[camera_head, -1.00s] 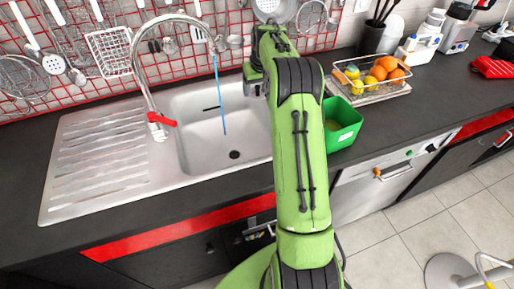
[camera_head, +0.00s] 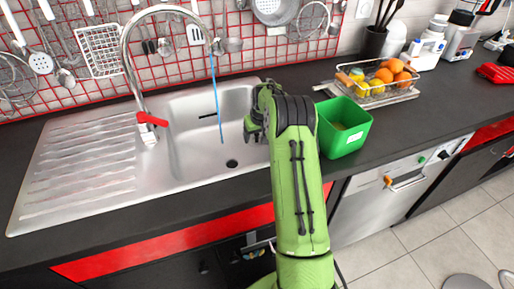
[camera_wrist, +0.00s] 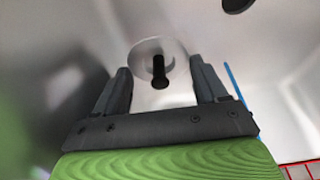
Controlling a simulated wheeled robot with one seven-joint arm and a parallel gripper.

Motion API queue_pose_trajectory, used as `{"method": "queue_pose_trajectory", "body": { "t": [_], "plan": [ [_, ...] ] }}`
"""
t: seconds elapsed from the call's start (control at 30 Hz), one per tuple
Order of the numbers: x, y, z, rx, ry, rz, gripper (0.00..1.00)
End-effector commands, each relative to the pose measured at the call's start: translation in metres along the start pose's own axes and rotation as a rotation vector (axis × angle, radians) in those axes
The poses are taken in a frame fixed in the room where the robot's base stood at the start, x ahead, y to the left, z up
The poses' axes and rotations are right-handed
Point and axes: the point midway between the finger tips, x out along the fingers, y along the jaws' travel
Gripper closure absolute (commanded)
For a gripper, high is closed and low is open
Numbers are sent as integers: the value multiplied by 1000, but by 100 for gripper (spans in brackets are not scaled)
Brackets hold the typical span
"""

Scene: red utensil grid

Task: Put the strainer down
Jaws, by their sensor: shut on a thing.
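My gripper (camera_wrist: 160,64) shows in the wrist view with its two dark fingers either side of a pale round metal piece with a dark stem, which I take to be the strainer (camera_wrist: 141,53). It is shut on this piece, though the exact contact is blurred. In the head view my gripper (camera_head: 253,128) is over the right side of the sink basin (camera_head: 195,150). The strainer is hidden there by my arm.
A thin blue line (camera_head: 216,95) hangs from the tap (camera_head: 126,50) into the basin. A green bin (camera_head: 345,127) stands close right of my arm. A fruit basket (camera_head: 375,85) is behind it. The drainboard (camera_head: 80,175) is clear.

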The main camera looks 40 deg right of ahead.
Motion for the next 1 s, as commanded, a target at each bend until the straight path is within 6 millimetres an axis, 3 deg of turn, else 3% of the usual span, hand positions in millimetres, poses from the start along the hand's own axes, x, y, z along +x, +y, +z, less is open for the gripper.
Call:
{"method": "queue_pose_trajectory", "body": {
  "t": [0.27,0.6,0.63,0.67,0.7,1.0],
  "plan": [
    [44,0,14,1,0,-1,63],
    [48,0,15,0,1,0,63],
    [48,0,14,0,1,0,25],
    [47,0,14,0,1,0,20],
    [47,0,14,0,1,0,17],
    [43,0,13,0,1,0,17]
  ]
}}
